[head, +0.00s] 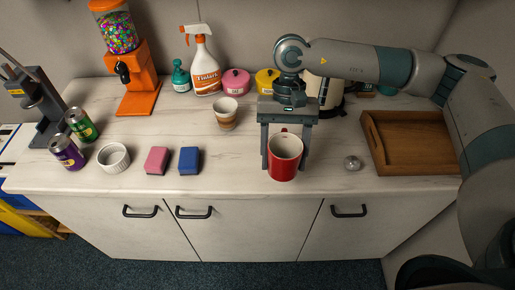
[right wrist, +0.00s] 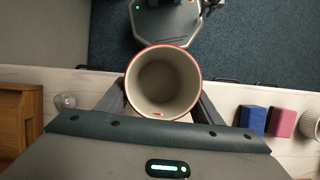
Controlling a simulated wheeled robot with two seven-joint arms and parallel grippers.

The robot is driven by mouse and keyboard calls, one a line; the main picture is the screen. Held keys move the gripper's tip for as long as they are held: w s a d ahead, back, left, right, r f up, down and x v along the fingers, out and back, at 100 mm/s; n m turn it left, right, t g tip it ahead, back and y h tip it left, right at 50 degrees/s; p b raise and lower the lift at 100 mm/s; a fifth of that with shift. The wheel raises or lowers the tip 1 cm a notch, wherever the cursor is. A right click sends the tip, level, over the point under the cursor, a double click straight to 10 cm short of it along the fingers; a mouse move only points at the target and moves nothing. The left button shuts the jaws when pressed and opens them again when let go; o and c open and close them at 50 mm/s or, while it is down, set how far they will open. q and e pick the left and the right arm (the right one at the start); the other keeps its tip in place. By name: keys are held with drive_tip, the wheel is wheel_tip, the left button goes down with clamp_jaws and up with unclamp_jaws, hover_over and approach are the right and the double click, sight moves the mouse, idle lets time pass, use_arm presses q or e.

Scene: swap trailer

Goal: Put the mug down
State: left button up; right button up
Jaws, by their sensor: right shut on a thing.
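The red mug (head: 285,168), red outside and pale inside, is upright near the front of the counter (head: 225,182) in the head view. My right gripper (head: 286,160) comes down from behind it and is shut on it, a finger on each side. In the right wrist view the mug (right wrist: 163,85) shows its round open rim and empty inside between the fingers (right wrist: 162,100). I cannot tell whether its base touches the counter. My left gripper is in neither view.
A wooden tray (head: 420,168) and a small glassy object (head: 352,163) are right of the mug. Blue (head: 189,160) and pink (head: 157,160) sponges lie to its left. A brown-and-white cup (head: 226,115) stands behind left. Counter between blue sponge and mug is clear.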

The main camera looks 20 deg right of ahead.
sight(289, 140)
drive_tip(key=m, duration=0.1)
drive_tip(key=m+y, duration=0.1)
drive_tip(key=m, duration=0.1)
drive_tip(key=shift+a+p, duration=0.25)
drive_tip(key=shift+p, duration=0.05)
drive_tip(key=m, duration=0.1)
drive_tip(key=m+t+y, duration=0.1)
drive_tip(key=shift+w+a+r+m+p, duration=0.15)
drive_tip(key=shift+w+m+p, duration=0.2)
drive_tip(key=shift+m, duration=0.05)
drive_tip(key=m, duration=0.1)
drive_tip(key=m+t, duration=0.1)
drive_tip(key=m, duration=0.1)
drive_tip(key=shift+w+r+y+p, duration=0.2)
drive_tip(key=shift+w+y+p, duration=0.1)
drive_tip(key=m, duration=0.1)
drive_tip(key=d+m+t, duration=0.1)
drive_tip(key=m, duration=0.1)
drive_tip(key=w+m+t+p, duration=0.1)
drive_tip(key=m, duration=0.1)
drive_tip(key=shift+d+r, duration=0.3)
drive_tip(key=shift+d, duration=0.1)
drive_tip(key=shift+w+d+r+m+t, duration=0.1)
drive_tip(key=shift+w+d+m+t, duration=0.25)
drive_tip(key=shift+m, duration=0.55)
drive_tip(key=shift+w+d+r+m+t, duration=0.1)
drive_tip(key=shift+d+m+t, duration=0.4)
drive_tip(key=shift+m, duration=0.4)
drive_tip(key=shift+a, duration=0.15)
